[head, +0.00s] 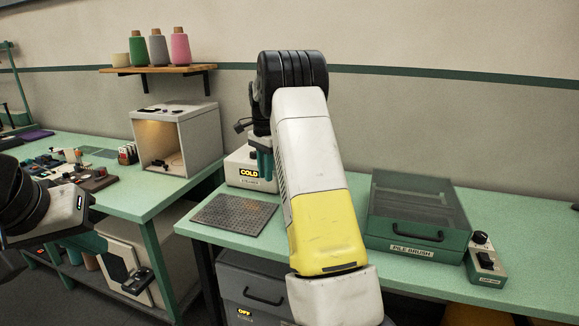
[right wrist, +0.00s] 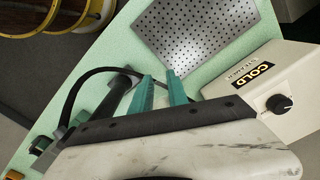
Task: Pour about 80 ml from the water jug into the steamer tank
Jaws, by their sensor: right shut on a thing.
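The steamer is a pale box with a lit COLD sign (head: 249,173), at the back of the bench behind my right arm. In the right wrist view the steamer (right wrist: 235,92) is at the right, with a black knob. My right gripper (right wrist: 160,82) has two teal fingers beside it, slightly apart. What they hold is not clear. In the head view my arm mostly hides this gripper (head: 264,163). I cannot make out a water jug or the tank opening. My left gripper (head: 72,212) is at the left edge, away from the steamer; its fingers are unclear.
A perforated metal plate (head: 233,215) lies in front of the steamer. A green PILE BRUSH case (head: 418,212) and a small control box (head: 486,262) stand to the right. A black cylinder (right wrist: 118,98) and hose are close to my right fingers. An open-fronted box (head: 196,140) stands left.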

